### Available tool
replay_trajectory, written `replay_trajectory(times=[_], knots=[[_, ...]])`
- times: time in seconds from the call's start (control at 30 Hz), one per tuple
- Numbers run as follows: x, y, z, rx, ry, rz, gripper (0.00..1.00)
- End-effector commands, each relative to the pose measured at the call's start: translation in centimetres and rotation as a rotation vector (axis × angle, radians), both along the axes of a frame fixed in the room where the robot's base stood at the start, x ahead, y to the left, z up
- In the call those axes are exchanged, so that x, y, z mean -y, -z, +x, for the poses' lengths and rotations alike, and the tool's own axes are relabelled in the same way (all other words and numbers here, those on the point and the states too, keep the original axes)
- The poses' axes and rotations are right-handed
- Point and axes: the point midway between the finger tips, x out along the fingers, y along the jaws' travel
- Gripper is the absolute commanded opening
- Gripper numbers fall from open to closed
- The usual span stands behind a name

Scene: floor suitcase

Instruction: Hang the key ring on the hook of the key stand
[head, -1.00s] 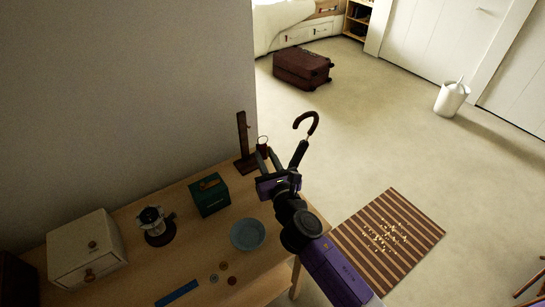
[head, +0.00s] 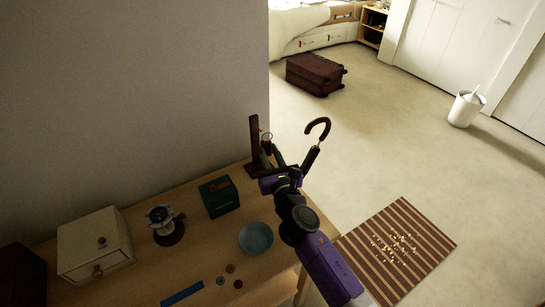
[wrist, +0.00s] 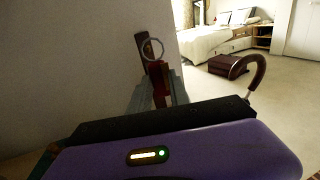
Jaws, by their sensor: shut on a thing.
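The dark wooden key stand (head: 255,142) stands upright on the table's far right corner, by the wall. In the wrist view its post (wrist: 141,43) shows just behind the ring. My gripper (head: 270,150) is shut on the key ring's red fob (wrist: 159,78). The metal ring (wrist: 152,49) sticks up above the fingers, and in the head view the key ring (head: 267,137) is close to the right of the post's upper part. I cannot make out the hook, or whether the ring touches it.
A dark umbrella (head: 313,150) with a curved handle stands right of my gripper. A suitcase (head: 315,74) is on the floor.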

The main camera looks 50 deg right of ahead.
Motion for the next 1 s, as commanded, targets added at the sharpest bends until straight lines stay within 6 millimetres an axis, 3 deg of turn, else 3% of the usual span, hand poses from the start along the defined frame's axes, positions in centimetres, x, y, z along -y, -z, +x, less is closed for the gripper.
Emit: replay_trajectory(times=[1.0], knots=[[1.4, 1.0, 4.8, 0.001, 0.000, 0.000, 0.00]])
